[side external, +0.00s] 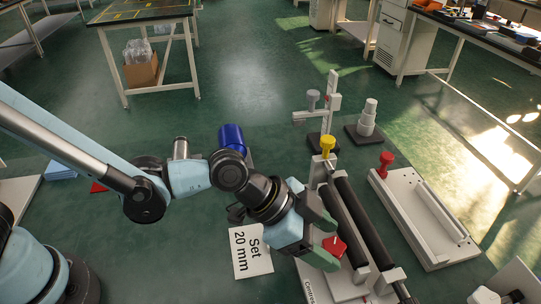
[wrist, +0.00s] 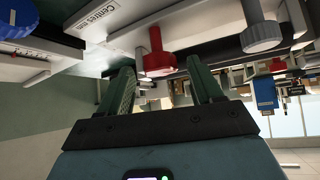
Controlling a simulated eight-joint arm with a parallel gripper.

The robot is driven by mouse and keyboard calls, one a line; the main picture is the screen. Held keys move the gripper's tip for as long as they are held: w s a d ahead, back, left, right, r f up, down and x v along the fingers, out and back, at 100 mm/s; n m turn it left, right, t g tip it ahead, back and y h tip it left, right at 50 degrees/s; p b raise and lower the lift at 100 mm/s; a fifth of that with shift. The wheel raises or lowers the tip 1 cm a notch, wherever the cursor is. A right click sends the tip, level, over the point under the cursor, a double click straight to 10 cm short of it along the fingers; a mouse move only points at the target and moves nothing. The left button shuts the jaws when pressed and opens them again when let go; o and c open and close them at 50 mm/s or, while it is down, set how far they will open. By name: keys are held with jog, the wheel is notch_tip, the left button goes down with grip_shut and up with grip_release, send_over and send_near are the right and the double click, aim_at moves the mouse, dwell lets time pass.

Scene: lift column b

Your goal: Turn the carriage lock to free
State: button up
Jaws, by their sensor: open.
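A red knob (side external: 335,246), which looks like the carriage lock, is on the near part of the fixture with two black rods (side external: 362,222). In the wrist view the red knob (wrist: 158,54) has a flanged base and a narrower stem, and sits just past the fingertips and between them. My gripper (side external: 327,237) has its green fingers apart on either side of the knob; they also show in the wrist view (wrist: 162,75). I see no clear contact. The lock's setting cannot be read.
A yellow knob (side external: 327,144) stands at the fixture's far end. A white tray-like fixture (side external: 425,215) with another red knob (side external: 386,159) is to the right. A "Set 20 mm" card (side external: 251,250) lies left. A blue dial (wrist: 17,18) and grey knob (wrist: 261,30) flank the wrist view.

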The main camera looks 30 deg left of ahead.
jog(key=shift+w+d+f, duration=0.1)
jog(key=shift+d+f, duration=0.05)
jog(key=shift+f, duration=0.05)
jog(key=c, duration=1.1)
jog(key=shift+o, duration=0.2)
jog(key=shift+n+t, duration=0.3)
jog(key=shift+n, duration=0.1)
jog(key=n, duration=0.1)
jog(key=n+t+y, duration=0.2)
jog(key=n, duration=0.1)
jog(key=shift+s+d, duration=0.3)
jog(key=shift+s, duration=0.05)
jog(key=n+y, duration=0.1)
jog(key=n, duration=0.1)
jog(key=n+t+y, duration=0.2)
jog(key=n+y, duration=0.1)
jog(key=shift+s+d+n, duration=0.1)
jog(key=shift+d+n, duration=0.2)
